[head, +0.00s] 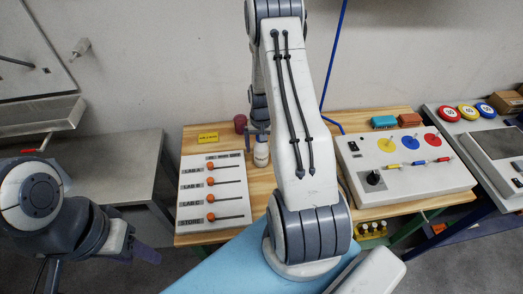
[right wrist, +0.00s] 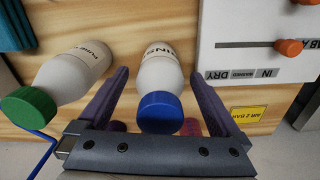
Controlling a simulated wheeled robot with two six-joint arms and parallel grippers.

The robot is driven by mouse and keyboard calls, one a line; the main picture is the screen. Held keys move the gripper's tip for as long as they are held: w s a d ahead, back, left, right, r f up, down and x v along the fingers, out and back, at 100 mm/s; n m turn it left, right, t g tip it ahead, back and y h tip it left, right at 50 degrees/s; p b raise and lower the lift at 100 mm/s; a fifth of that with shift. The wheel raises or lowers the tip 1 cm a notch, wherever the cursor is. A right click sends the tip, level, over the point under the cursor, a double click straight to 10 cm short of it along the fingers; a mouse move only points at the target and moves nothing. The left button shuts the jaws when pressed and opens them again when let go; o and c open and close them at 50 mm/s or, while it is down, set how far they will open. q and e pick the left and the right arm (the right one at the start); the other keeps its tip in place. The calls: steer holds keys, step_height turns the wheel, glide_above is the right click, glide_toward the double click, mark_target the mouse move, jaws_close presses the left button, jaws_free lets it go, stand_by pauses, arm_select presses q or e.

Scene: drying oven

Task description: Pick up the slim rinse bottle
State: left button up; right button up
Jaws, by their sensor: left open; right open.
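In the right wrist view a slim white bottle with a blue cap (right wrist: 160,85) stands between the fingers of my right gripper (right wrist: 160,76). Its label is partly readable, ending in letters like "INS". The gripper is open, with a finger on each side; I cannot tell whether either touches. A second white bottle with a green cap (right wrist: 68,75) is just left of the left finger. In the head view one white bottle (head: 261,154) shows beside my arm, below my right gripper (head: 258,130); the arm hides the other. My left gripper (head: 147,255) is open and empty, low at the left.
A labelled panel with orange-knobbed sliders (head: 188,208) lies left of the bottle on the wooden table (head: 260,185). A dark red cup (head: 240,123) and yellow sign (head: 208,137) are behind. A control box (head: 400,185) stands at the right.

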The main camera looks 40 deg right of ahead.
jaws_close()
steer(key=shift+r, duration=0.1)
